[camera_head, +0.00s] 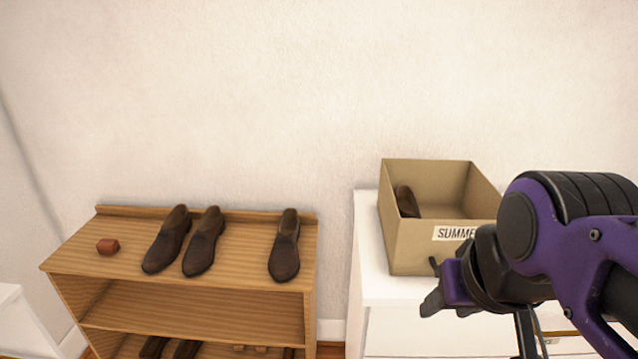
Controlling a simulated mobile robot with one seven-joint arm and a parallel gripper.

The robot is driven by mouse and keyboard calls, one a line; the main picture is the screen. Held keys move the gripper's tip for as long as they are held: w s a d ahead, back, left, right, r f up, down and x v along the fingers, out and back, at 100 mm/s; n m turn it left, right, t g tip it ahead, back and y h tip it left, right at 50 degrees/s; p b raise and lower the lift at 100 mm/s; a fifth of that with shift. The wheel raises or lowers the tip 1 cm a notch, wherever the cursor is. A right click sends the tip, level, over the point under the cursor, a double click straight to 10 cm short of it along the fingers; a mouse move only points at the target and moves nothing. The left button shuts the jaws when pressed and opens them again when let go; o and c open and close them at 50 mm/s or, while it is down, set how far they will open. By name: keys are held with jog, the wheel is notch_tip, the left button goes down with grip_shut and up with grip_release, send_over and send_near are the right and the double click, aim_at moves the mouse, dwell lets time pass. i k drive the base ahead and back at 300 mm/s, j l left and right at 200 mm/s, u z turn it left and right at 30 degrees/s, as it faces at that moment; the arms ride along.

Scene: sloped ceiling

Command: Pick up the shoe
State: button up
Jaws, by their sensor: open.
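Three dark brown shoes lie on top of the wooden shoe rack: a left one (167,240), one close beside it (203,242), and a separate one (285,247) further right. Another brown shoe (406,202) shows partly inside the cardboard box (415,246), its lower part hidden by the box's front wall. I cannot tell which shoe the task means. My gripper (436,290) is open, in front of the box's lower front and the white cabinet, right of the rack. Nothing shows between its fingers, and it is apart from all the shoes.
The wooden rack (105,260) stands against the wall, with more shoes (170,347) on its lower shelf. A small reddish-brown object (107,246) sits at its top left. The box stands on a white cabinet (372,290). A narrow gap separates rack and cabinet.

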aim_at(284, 265)
jog(key=k+z, duration=0.15)
jog(key=z, duration=0.3)
jog(key=k+z, duration=0.1)
jog(key=z, duration=0.35)
jog(key=j+z, duration=0.2)
jog(key=z, duration=0.2)
jog(key=j+z, duration=0.2)
jog(key=z, duration=0.15)
jog(key=k+j, duration=0.1)
jog(key=j, duration=0.3)
jog(key=k+j, duration=0.1)
jog(key=j, duration=0.3)
jog(key=k+j, duration=0.1)
jog(key=j, duration=0.3)
jog(key=k+j, duration=0.1)
jog(key=j, duration=0.35)
